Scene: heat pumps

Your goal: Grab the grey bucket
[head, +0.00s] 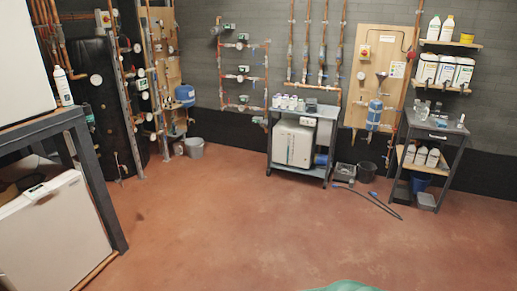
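A light grey bucket (194,149) stands upright on the floor at the back left, near the foot of the wall and right of the copper pipework. It is small and far off in the head view. A darker, nearly black bucket (366,172) stands on the floor by the back wall, right of the wheeled cart. Neither of my grippers shows in the head view.
The red-brown floor (225,225) is clear across the middle. A dark metal stand (92,175) with white units is close at left. A wheeled cart (299,172) stands at the back. A hose (372,200) lies on the floor before the shelved table (425,134).

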